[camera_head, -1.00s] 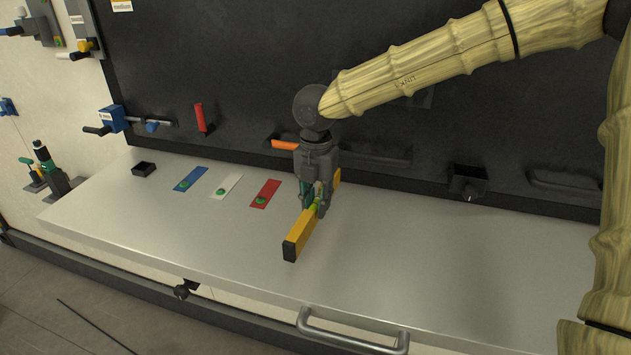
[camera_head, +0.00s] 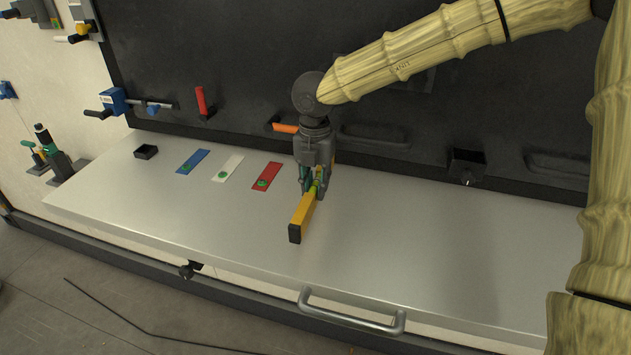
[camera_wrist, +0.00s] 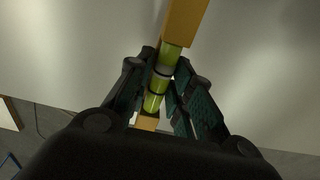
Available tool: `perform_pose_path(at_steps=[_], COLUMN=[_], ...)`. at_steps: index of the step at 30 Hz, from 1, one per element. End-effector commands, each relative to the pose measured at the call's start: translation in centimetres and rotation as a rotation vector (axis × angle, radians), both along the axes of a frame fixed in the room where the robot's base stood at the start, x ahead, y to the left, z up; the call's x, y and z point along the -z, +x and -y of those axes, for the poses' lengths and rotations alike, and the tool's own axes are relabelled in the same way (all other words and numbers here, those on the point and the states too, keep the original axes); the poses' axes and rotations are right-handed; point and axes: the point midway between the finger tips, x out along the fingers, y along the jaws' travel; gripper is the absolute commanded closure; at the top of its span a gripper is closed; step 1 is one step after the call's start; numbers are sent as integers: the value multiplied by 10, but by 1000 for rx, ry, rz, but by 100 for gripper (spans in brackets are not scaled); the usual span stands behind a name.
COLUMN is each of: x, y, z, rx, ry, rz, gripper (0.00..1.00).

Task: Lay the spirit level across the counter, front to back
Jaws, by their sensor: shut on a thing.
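The spirit level is a yellow-orange bar (camera_head: 303,212) with black end caps and a green vial section; it also shows in the wrist view (camera_wrist: 184,22). My gripper (camera_head: 312,192) is shut on it around the green middle part, which shows between the finger pads (camera_wrist: 160,88) in the wrist view. The level points front to back, its near end toward the counter's front edge. Its far end is mostly hidden behind my gripper. The counter (camera_head: 420,235) is a pale metal top beneath it. I cannot tell whether the level touches the counter.
Blue (camera_head: 192,161), white (camera_head: 228,167) and red (camera_head: 266,176) plates with green buttons lie left of my gripper. A small black box (camera_head: 146,152) sits at the far left. A dark panel (camera_head: 240,60) rises behind. A handle (camera_head: 350,317) is at the front edge. The counter's right side is clear.

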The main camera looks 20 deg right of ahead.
Motion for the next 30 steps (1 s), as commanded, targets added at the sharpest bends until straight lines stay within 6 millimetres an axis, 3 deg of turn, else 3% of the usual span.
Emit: perform_pose_path(at_steps=[18,30], x=[42,48], y=[1,1], z=[0,0], rx=[-1,-1], ry=[0,0], rz=[0,0], gripper=[100,100])
